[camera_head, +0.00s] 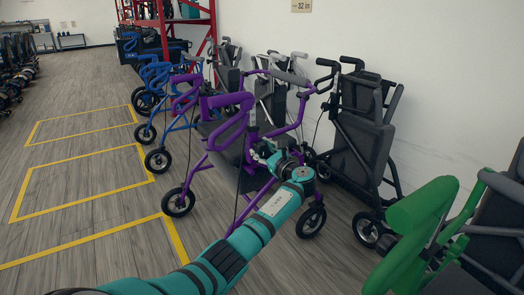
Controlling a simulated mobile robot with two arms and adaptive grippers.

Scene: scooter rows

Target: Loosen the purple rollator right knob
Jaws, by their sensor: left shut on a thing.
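The purple rollator (217,147) stands upright on its wheels in the middle of the view, with its purple handles up. My left arm reaches in from the bottom. My left gripper (263,150) is at the rollator's near right upright, below the handle, and is shut on the right knob. The knob itself is hidden by the gripper's fingers. My right gripper is not in view.
A black folded rollator (362,140) stands by the wall to the right. A green rollator (421,215) is close at the lower right. Blue rollators (154,78) stand behind. The floor with yellow lines (82,186) to the left is clear.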

